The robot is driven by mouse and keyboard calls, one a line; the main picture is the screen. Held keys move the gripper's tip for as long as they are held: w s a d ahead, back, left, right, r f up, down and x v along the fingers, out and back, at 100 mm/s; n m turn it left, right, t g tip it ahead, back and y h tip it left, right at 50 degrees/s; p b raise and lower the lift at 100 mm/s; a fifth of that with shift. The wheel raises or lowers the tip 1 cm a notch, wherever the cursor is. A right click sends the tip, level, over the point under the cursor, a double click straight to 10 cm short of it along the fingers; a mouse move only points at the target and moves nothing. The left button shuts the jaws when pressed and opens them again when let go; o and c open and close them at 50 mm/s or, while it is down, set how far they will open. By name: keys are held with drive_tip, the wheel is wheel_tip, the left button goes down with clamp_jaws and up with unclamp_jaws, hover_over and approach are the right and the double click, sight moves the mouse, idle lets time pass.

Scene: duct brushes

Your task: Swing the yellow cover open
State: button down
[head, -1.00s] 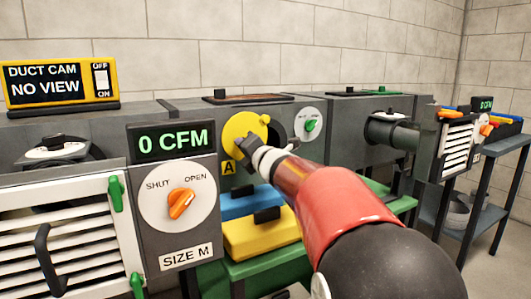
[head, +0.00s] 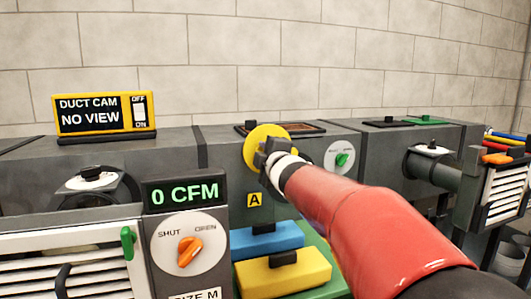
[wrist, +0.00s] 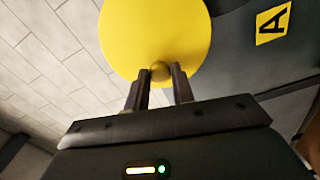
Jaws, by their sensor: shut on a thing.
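The yellow cover (head: 259,136) is a round disc on the front of the grey duct, above and slightly right of the label A (head: 254,200) in the head view. Its upper edge reaches about the duct's top edge. In the wrist view the cover (wrist: 155,30) fills the upper middle, with a small round knob (wrist: 160,70) at its near edge. My gripper (head: 268,150) is at the cover, and in the wrist view its two fingers (wrist: 160,80) are closed around the knob. My arm and gripper hide part of the cover and the duct face behind it.
A dial with a green knob (head: 342,157) is right of the cover. A blue brush block (head: 268,238) and a yellow one (head: 284,272) lie below on a green stand. The duct cam display (head: 104,114) reads NO VIEW; the flow display (head: 185,194) reads 0 CFM.

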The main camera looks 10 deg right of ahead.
drive_tip(key=shift+d+r+m, duration=0.15)
drive_tip(key=shift+r+m, duration=0.2)
drive_tip(key=shift+m, duration=0.05)
drive_tip(key=shift+p, duration=0.3)
drive_tip(key=c, duration=1.2)
unclamp_jaws()
drive_tip(key=s, duration=0.7)
drive_tip(key=shift+s+d, duration=0.35)
drive_tip(key=shift+s, duration=0.05)
drive_tip(key=shift+s, duration=0.1)
